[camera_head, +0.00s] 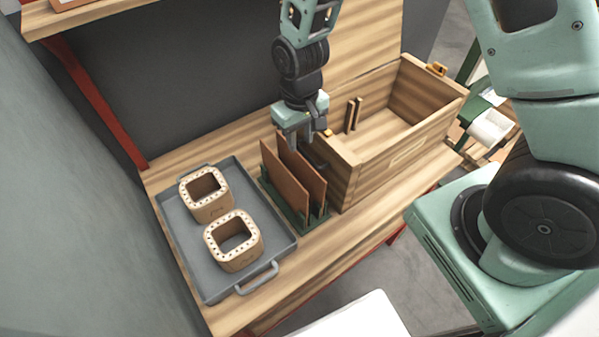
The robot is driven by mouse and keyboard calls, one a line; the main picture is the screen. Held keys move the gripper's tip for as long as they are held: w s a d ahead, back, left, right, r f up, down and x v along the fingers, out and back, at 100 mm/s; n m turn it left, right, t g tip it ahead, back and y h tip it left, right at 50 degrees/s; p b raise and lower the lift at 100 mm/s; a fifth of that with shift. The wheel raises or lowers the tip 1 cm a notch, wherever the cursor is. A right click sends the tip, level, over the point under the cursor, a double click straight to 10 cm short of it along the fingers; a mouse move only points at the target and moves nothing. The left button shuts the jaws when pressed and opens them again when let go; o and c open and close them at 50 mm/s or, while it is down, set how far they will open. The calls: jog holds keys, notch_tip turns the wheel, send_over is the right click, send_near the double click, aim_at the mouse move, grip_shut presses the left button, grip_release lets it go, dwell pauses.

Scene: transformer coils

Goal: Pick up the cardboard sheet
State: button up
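Two brown cardboard sheets stand upright and apart in a dark green slotted rack (314,220) on the wooden bench. My gripper (302,143) points down at the top edges of the sheets. It hides part of their upper edges. I cannot tell whether its fingers touch a sheet or how far apart they are.
A grey tray (188,258) left of the rack holds two tan square coil frames (208,208), (240,262). An open wooden crate (398,165) with a raised lid stands close on the right of the rack. A dark wall panel (190,75) is behind the bench.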

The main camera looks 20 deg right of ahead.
aim_at(300, 155)
jog(key=shift+w+f+p, duration=0.1)
jog(key=shift+f+p, duration=0.8)
jog(key=shift+f, duration=1.5)
grip_shut()
jog(key=shift+f, duration=0.1)
